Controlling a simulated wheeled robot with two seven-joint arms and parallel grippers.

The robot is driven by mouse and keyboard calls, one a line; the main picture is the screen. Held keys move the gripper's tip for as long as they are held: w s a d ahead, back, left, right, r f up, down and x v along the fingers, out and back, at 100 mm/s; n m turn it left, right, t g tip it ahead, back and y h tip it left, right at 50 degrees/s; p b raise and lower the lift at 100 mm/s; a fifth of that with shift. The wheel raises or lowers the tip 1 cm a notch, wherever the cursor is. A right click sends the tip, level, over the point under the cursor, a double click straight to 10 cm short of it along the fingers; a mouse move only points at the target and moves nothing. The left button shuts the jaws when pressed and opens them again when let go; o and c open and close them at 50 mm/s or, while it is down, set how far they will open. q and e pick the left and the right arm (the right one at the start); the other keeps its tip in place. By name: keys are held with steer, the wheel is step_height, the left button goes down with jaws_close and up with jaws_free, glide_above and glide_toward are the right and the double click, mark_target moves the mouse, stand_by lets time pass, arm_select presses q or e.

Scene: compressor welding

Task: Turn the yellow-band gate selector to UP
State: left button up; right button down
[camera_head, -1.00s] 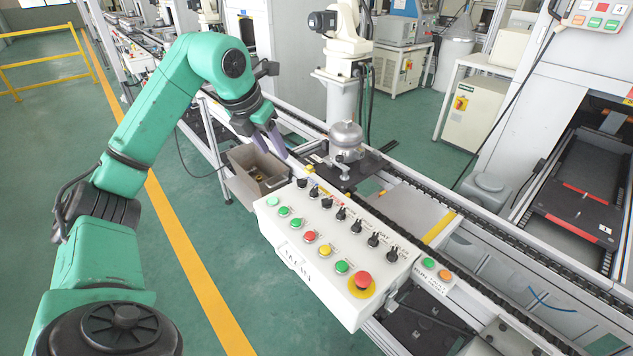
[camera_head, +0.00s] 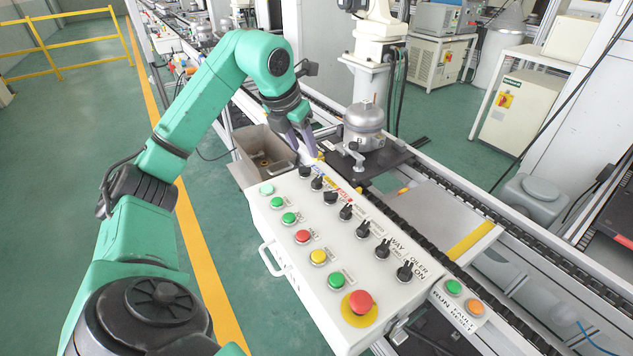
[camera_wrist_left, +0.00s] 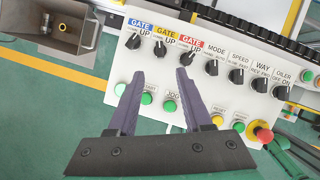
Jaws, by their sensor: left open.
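The yellow-band gate selector (camera_wrist_left: 160,47) is a black knob under a yellow GATE label marked UP, second in its row. In the head view it is the second black knob (camera_head: 317,183) from the far end of the white control box (camera_head: 285,240). It sits between the blue-band selector (camera_wrist_left: 134,40) and the red-band selector (camera_wrist_left: 187,57). I cannot tell surely which way its pointer is set. My left gripper (camera_head: 301,143) is open and empty above the far end of the box. In the left wrist view its purple fingers (camera_wrist_left: 160,77) point toward the yellow-band knob, apart from it.
More black selectors (camera_head: 363,229) continue along the row. Coloured push buttons (camera_head: 289,217) and a red emergency button (camera_head: 359,302) run beside them. A grey bin (camera_head: 262,154) stands past the box's far end. A silver compressor (camera_head: 364,122) sits on the conveyor line close by.

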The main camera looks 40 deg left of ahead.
mark_target(316, 179)
arm_select(q)
steer(key=p+x, duration=0.1)
steer(key=x, duration=1.2)
steer(key=shift+a+p, duration=0.1)
steer(key=shift+p, duration=0.2)
steer(key=shift+s, duration=0.1)
jaws_close()
